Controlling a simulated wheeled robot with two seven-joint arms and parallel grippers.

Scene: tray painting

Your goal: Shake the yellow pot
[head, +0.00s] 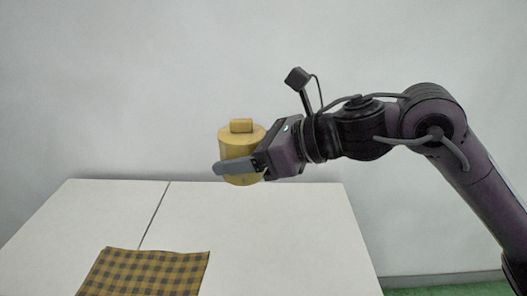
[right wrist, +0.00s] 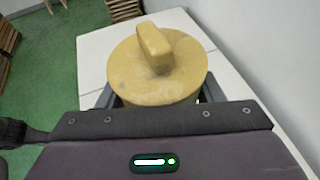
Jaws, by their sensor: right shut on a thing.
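The yellow pot (head: 241,140) is a round, upright pot with a block-shaped knob on its lid. My right gripper (head: 236,167) is shut on its side and holds it raised above the table's back edge. In the right wrist view the pot's lid and knob (right wrist: 154,66) fill the upper middle, and the dark fingers (right wrist: 156,98) show on either side of the body. The lid sits on the pot. Part of the pot's lower body is hidden by the near finger. My left gripper is in neither view.
A white table (head: 280,235) with a seam lies below. A brown and black checked cloth (head: 145,272) lies at its front left. The rest of the visible tabletop is bare. A plain wall stands behind. Wooden crates (right wrist: 5,50) stand on the green floor at left in the right wrist view.

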